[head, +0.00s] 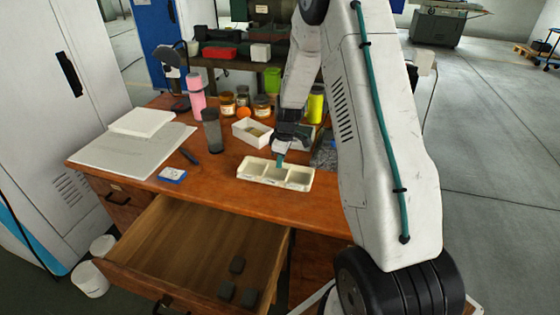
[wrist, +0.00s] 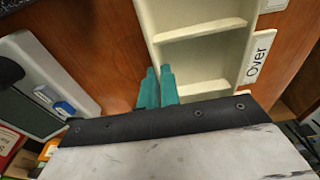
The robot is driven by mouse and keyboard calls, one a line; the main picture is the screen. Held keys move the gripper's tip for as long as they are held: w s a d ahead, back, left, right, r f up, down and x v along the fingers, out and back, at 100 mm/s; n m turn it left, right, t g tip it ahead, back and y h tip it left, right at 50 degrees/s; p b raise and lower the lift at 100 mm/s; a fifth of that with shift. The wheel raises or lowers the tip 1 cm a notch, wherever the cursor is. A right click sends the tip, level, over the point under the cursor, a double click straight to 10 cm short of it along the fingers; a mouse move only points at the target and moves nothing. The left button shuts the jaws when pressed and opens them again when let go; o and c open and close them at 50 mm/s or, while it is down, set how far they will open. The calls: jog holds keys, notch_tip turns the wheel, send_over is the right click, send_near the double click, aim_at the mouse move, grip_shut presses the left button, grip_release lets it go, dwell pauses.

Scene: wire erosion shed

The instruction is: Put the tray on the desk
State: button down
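The tray (head: 248,172) is cream-coloured, with several compartments in a row. It is level at the desk's front part, on the top or very close above it; I cannot tell which. The desk (head: 222,190) is brown wood with an open drawer. My gripper (head: 281,159) points down at the tray's back rim. In the wrist view, the teal fingers of my gripper (wrist: 158,72) are close together with the long wall of the tray (wrist: 147,25) between them. One finger is inside a compartment, the other outside.
The open drawer (head: 190,245) holds dark blocks (head: 237,265). A white box (head: 240,132), a grey cup (head: 212,130), a pink bottle (head: 196,95), jars (head: 262,106) and a yellow bottle (head: 316,104) stand behind. A folder (head: 120,148) lies left.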

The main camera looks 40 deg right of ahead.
jog(key=shift+f, duration=0.15)
jog(key=c, duration=1.6)
grip_release()
